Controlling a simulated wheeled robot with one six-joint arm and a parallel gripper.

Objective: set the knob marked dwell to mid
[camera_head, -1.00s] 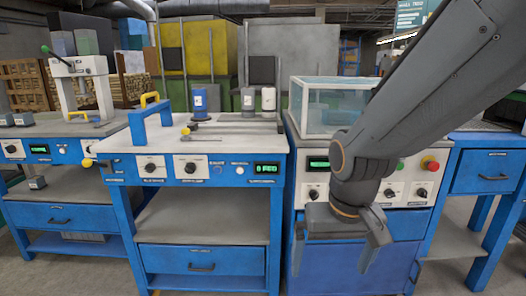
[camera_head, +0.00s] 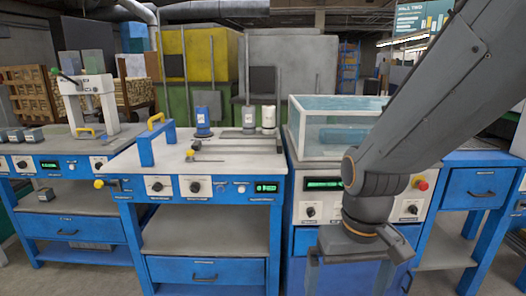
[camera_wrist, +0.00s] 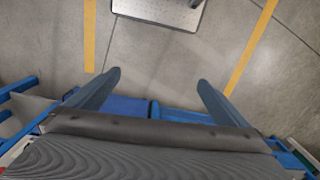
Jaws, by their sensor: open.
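Several black knobs on white plates show in the head view, with labels too small to read, so I cannot tell which is marked dwell. Two are on the middle bench, a left knob (camera_head: 157,186) and a right knob (camera_head: 196,187). The right machine has a left knob (camera_head: 310,211) and a right knob (camera_head: 412,210), one on each side of my arm. My gripper (camera_head: 358,275) is open and empty, fingers pointing down, in front of the right machine. In the wrist view my gripper (camera_wrist: 160,77) has its fingers wide apart above the floor.
The right machine has a clear tank (camera_head: 340,118), a green display (camera_head: 323,184) and a red button (camera_head: 421,184). My arm hides part of its panel. The middle bench bears a blue handle frame (camera_head: 147,150) and several bottles. A floor mat (camera_wrist: 170,10) shows in the wrist view.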

